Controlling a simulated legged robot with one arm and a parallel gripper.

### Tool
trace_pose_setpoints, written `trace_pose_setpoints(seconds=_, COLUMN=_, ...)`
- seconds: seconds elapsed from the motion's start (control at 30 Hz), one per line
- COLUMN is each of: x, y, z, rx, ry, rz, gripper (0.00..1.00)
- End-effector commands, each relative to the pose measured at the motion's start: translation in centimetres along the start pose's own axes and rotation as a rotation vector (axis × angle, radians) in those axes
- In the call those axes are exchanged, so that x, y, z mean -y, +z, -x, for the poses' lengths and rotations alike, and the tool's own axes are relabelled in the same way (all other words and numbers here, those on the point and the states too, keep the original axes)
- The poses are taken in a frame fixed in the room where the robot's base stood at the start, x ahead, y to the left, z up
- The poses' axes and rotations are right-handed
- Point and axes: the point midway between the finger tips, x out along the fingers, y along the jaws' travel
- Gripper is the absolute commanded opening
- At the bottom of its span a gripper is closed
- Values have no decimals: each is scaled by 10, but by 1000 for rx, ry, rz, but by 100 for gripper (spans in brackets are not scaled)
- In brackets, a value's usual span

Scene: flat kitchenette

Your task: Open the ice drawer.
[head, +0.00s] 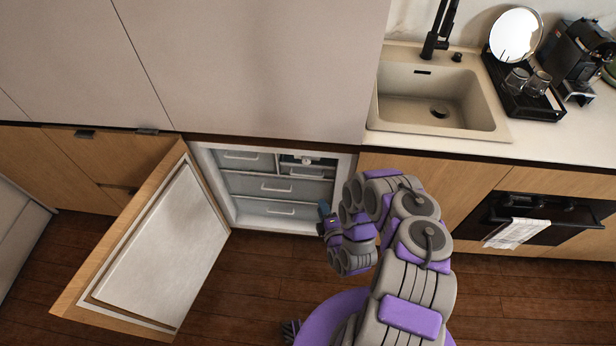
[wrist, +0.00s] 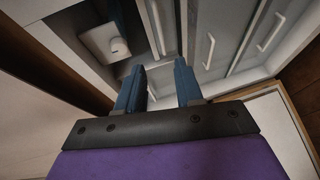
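The open fridge-freezer compartment (head: 229,213) in the head view holds several pale drawers with bar handles. My gripper (head: 325,212) is in front of the compartment's right side. Its two blue fingers are apart and empty in the wrist view (wrist: 158,68), touching no handle that I can see.
The wooden compartment door (head: 120,240) stands wide open to the left. Other drawers, at upper left (head: 243,160), middle (head: 275,188) and bottom (head: 280,211), look shut. Oven (head: 540,215) and counter (head: 440,145) are right. Floor (head: 240,275) ahead is clear.

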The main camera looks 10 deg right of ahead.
Motion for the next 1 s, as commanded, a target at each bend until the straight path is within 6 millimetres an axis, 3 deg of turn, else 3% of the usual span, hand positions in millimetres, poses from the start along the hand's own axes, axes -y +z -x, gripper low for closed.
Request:
trace_pose_setpoints(seconds=0.37, x=2, y=-7, z=-30, rx=-5, ry=2, rz=10, gripper=36)
trace_pose_setpoints(seconds=1.0, x=1, y=-4, z=-137, rx=0, ry=3, rz=5, gripper=36)
